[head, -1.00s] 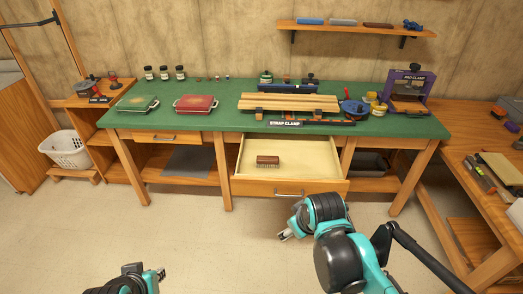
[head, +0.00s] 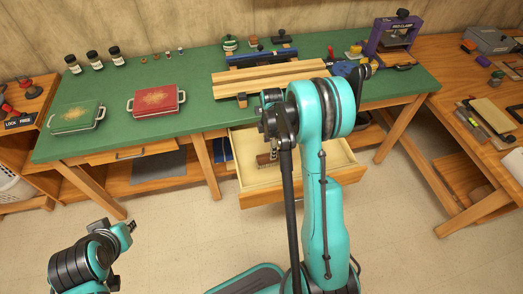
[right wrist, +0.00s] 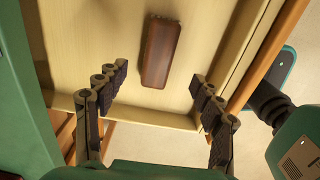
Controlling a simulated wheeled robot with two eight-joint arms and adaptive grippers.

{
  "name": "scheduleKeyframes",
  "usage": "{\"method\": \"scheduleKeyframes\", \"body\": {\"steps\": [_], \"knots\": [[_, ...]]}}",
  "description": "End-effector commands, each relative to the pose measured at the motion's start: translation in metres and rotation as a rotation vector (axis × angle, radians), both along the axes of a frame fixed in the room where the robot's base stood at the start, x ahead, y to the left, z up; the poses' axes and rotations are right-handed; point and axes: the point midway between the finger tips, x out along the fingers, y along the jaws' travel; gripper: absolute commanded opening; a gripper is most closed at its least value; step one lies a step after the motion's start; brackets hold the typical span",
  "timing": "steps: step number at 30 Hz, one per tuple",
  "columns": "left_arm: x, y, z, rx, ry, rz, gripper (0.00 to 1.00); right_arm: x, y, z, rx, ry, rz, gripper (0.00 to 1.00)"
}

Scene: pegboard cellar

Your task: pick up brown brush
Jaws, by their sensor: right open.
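The brown brush (head: 263,160) lies in the open drawer (head: 258,197) under the green-topped bench, partly hidden behind my right arm in the head view. In the right wrist view the brush (right wrist: 160,50) lies lengthwise on the pale drawer floor, its brown back up. My right gripper (right wrist: 160,77) is open, one finger on each side of the picture, with the brush beyond and between the fingertips, not held. In the head view the right gripper is mostly hidden by its own arm. My left gripper (head: 128,228) is low at the left, away from the bench; its jaw opening is unclear.
The drawer's walls surround the brush. The green bench top (head: 205,130) overhangs behind the drawer. A wooden board (head: 240,85), a red tin (head: 156,100) and a green tin (head: 77,117) stand on it. A side table (head: 460,75) is at the right.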

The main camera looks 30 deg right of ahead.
Motion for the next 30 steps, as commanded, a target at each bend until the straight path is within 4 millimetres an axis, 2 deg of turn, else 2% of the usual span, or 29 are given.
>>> {"method": "scheduleKeyframes", "body": {"steps": [3, 10, 16, 19, 24, 26, 30], "knots": [[0.000, 0.000, -0.008, 0.000, 0.000, 0.000, 0.18, 0.000, 0.000, -0.017, 0.000, 0.001, 0.002, 0.67], [0.000, 0.000, -0.018, 0.000, 0.000, 0.000, 0.18, 0.002, -0.001, -0.039, 0.000, 0.000, 0.000, 0.67], [0.000, 0.000, -0.033, 0.000, 0.000, 0.000, 0.18, 0.004, -0.002, -0.070, 0.000, -0.001, 0.000, 0.67], [0.000, 0.000, -0.035, 0.000, 0.000, 0.000, 0.18, 0.004, -0.002, -0.076, 0.000, -0.001, 0.000, 0.67], [0.000, 0.000, -0.033, 0.000, 0.000, 0.000, 0.18, 0.004, -0.002, -0.074, 0.000, -0.001, 0.000, 0.67], [0.000, 0.000, -0.033, 0.000, 0.000, 0.000, 0.18, 0.004, -0.002, -0.074, 0.000, -0.001, 0.000, 0.54], [0.000, 0.000, -0.033, 0.000, 0.000, 0.000, 0.18, 0.004, -0.002, -0.074, 0.000, -0.001, 0.000, 0.17]]}}
